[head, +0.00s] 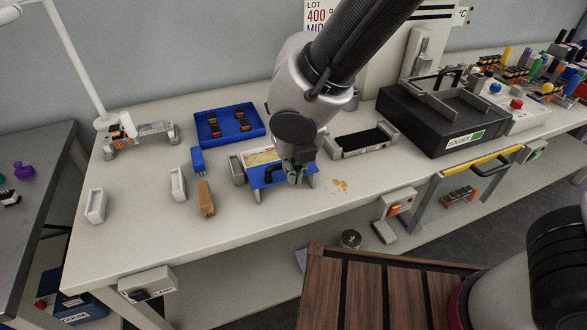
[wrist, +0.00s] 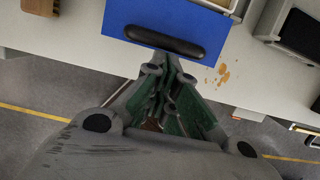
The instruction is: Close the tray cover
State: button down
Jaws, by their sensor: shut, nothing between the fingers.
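The blue tray cover (head: 264,178) is at the front of a small white-walled tray (head: 248,158), whose tan inside shows from above. In the wrist view the cover (wrist: 190,18) is a flat blue panel with a black bar handle (wrist: 163,40) near its lower edge. My gripper (head: 296,178) is at the right part of the cover's front. In the wrist view my gripper (wrist: 163,66) is shut and empty, with its fingertips just below the handle. I cannot tell whether they touch it. My gripper and wrist hide the tray's right side in the head view.
A blue bin (head: 262,130) with dark parts stands behind the tray. Blue (head: 198,160), white (head: 178,184) and brown (head: 206,198) blocks stand left. A grey holder (head: 360,143) and black solder box (head: 440,125) are right. Tan spots (head: 340,186) mark the bench near its front edge.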

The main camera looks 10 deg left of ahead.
send_over(278, 161)
jog(key=s+d, duration=0.1)
jog(key=s, duration=0.1)
jog(key=shift+d, duration=0.15)
jog(key=shift+w+a, duration=0.25)
jog(key=shift+w, duration=0.2)
jog(key=shift+r, duration=0.1)
jog(key=shift+s, duration=0.1)
